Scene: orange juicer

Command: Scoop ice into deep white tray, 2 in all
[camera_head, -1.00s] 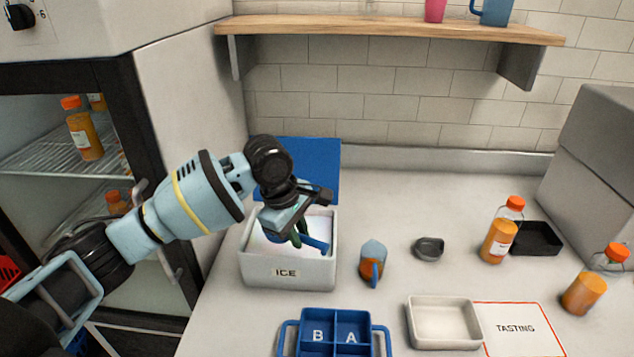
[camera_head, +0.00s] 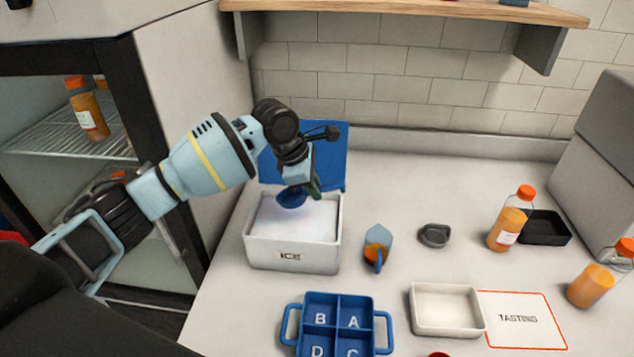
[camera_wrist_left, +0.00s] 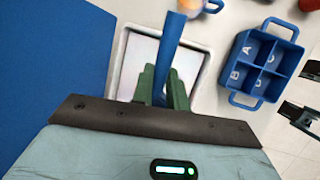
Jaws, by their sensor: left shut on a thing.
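My left gripper (camera_head: 314,187) is shut on the handle of a blue scoop (camera_head: 292,198) and holds it just over the white ice bin (camera_head: 293,258) marked ICE. The scoop's handle (camera_wrist_left: 170,45) stands between the green fingers (camera_wrist_left: 160,88) in the left wrist view. I cannot tell if ice is in the scoop. Pale ice fills the open bin. The deep white tray (camera_head: 447,330) sits to the right on the counter and looks empty. Dark parts at the right edge of the left wrist view may be my right gripper (camera_wrist_left: 300,115); its jaws are unclear.
A blue four-compartment caddy (camera_head: 337,326) stands in front of the bin. An orange-and-blue cup-like item (camera_head: 377,248) and a dark grey lid (camera_head: 434,235) lie between bin and juice bottles (camera_head: 510,222). A TASTING mat (camera_head: 522,320) adjoins the tray. A blue panel (camera_head: 335,155) stands behind the bin.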

